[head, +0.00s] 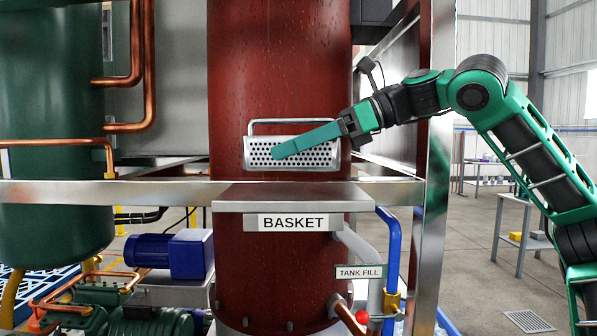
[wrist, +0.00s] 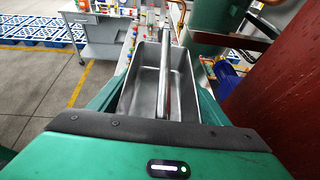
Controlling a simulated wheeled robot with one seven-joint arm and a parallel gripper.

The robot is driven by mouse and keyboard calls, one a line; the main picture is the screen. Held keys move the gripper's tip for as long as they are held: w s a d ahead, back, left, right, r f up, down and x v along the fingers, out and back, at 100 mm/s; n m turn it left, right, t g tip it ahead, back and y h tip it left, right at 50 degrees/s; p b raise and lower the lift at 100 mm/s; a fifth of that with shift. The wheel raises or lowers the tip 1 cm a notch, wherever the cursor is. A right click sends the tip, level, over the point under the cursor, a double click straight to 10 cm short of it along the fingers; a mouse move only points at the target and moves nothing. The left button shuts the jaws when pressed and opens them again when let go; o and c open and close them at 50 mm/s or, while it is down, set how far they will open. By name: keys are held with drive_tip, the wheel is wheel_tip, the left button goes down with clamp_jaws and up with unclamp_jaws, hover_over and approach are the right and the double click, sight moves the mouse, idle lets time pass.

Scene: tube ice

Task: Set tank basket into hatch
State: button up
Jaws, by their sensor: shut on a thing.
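The tank basket (head: 318,156) is a steel box with a perforated side and a wire handle, in front of the red tank (head: 280,70) in the head view. My gripper (head: 283,151) is shut on it, with one teal finger across its near side. In the wrist view, the basket (wrist: 142,95) sits upright and empty between the fingers, its handle bar running over the middle. The basket appears above the shelf (head: 360,197) labelled BASKET; the exact gap is unclear. I see no hatch opening in either view.
A steel rail (head: 100,193) crosses left of the shelf, and a steel post (head: 433,150) stands to its right. A green tank (head: 50,130) with copper pipes is at left. A TANK FILL sign (head: 359,272) and blue pipe (head: 390,255) are below.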

sight(294, 167)
drive_tip(key=shift+f, duration=1.8)
drive_tip(key=o, duration=1.3)
drive_tip(key=shift+f, duration=0.15)
drive_tip(key=shift+c, duration=0.2)
drive_tip(key=v, duration=1)
drive_tip(key=shift+w+d, duration=0.2)
drive_tip(key=shift+d, duration=0.25)
drive_tip(key=shift+d, duration=0.1)
